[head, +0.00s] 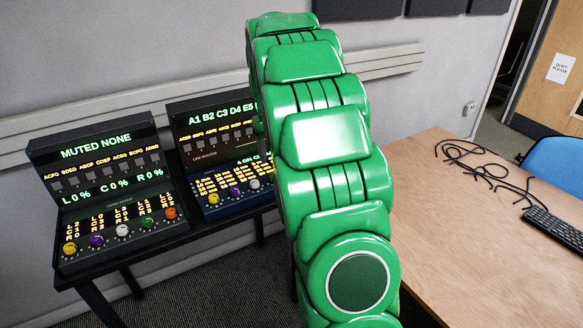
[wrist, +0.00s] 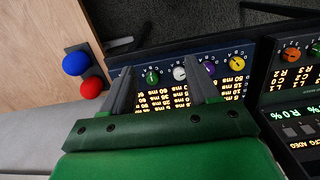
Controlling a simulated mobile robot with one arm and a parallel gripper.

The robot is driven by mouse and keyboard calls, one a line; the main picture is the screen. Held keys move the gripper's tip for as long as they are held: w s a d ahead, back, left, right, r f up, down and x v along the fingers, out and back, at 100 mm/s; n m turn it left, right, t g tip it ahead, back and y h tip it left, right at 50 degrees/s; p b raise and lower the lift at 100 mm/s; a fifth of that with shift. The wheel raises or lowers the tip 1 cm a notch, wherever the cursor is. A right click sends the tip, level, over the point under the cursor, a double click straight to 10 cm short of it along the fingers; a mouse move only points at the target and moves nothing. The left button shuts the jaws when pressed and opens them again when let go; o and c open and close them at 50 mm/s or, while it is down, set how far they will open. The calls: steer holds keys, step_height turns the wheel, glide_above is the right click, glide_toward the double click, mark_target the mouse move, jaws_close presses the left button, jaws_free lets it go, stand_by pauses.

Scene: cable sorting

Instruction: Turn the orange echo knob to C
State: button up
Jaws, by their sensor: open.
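Two dark control panels stand side by side. The left panel (head: 95,149) has a row of coloured knobs with an orange knob (head: 170,213) at its right end; this knob also shows in the wrist view (wrist: 291,54). The right panel (head: 178,108) is partly hidden by my green arm in the head view. In the wrist view its yellow, purple, white and green knobs show, and no orange one is visible on it. My gripper (wrist: 152,57) is open above this panel, with the green knob (wrist: 152,77) between its fingers in the picture. I cannot tell contact. The echo label is not readable.
A wooden table (head: 460,220) on the right holds loose black cables (head: 478,158) and a keyboard (head: 553,231). A blue button (wrist: 76,63) and a red button (wrist: 91,88) lie beside the right panel. A blue chair (head: 556,158) stands beyond the table.

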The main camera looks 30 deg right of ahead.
steer(key=shift+t, duration=0.3)
steer(key=w+d+f, duration=0.3)
steer(key=d, duration=0.1)
steer(key=w+d+f, duration=0.3)
steer(key=w+d, duration=0.1)
steer(key=w+d+f, duration=0.3)
steer(key=d, duration=0.1)
steer(key=shift+w, duration=0.3)
steer(key=shift+f, duration=3.85)
steer(key=c, duration=1)
steer(key=shift+c, duration=0.2)
